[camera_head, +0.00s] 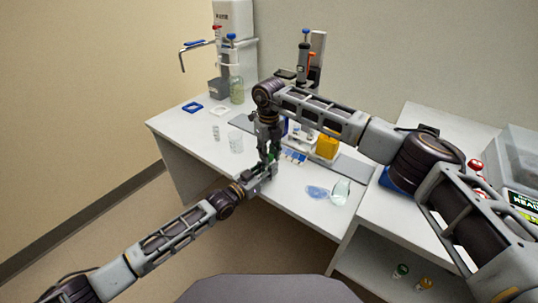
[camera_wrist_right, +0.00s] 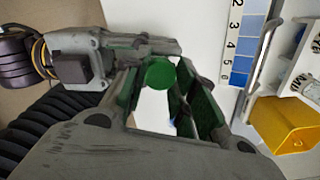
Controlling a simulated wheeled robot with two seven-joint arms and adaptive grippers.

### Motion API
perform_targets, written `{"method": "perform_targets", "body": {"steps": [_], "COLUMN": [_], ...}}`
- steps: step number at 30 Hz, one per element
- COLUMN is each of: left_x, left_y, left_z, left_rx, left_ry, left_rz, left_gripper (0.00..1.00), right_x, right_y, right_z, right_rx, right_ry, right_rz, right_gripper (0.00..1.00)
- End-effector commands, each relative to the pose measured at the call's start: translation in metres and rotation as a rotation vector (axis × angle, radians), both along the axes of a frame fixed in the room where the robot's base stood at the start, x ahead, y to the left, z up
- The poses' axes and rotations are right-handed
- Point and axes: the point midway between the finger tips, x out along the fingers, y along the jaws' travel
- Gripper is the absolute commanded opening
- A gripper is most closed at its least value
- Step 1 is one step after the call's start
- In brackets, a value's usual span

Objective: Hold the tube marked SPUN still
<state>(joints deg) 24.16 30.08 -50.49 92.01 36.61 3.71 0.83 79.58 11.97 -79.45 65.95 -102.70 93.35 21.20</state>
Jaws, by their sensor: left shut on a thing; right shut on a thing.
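A small tube with a round green cap (camera_wrist_right: 160,74) is between my grippers, seen from its cap end in the right wrist view. Its body is mostly hidden and no SPUN marking is readable. My right gripper (camera_head: 269,156) reaches down from above, shut on the capped tube, with its green-padded fingers on both sides of the cap. My left gripper (camera_head: 267,171) comes in from the lower left, also shut on the tube, close below the right one. In the head view both meet near the front edge of the white bench (camera_head: 188,140).
A yellow container (camera_head: 327,147) and a blue numbered strip (camera_head: 294,156) are close to the right of the grippers.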

Motion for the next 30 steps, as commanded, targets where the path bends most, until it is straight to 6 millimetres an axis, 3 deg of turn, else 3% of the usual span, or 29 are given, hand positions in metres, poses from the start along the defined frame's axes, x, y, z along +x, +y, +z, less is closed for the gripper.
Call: {"method": "perform_targets", "body": {"steps": [22,30], "left_x": [0.0,0.0], "left_y": [0.0,0.0], "left_z": [0.0,0.0], "left_rx": [0.0,0.0], "left_ry": [0.0,0.0], "left_rz": [0.0,0.0], "left_gripper": [0.0,0.0], "right_x": [0.0,0.0], "right_y": [0.0,0.0], "right_z": [0.008,0.027], "right_rx": [0.0,0.001], "right_ry": [0.0,-0.002], "right_rz": [0.0,0.0], "right_gripper": [0.0,0.0]}}
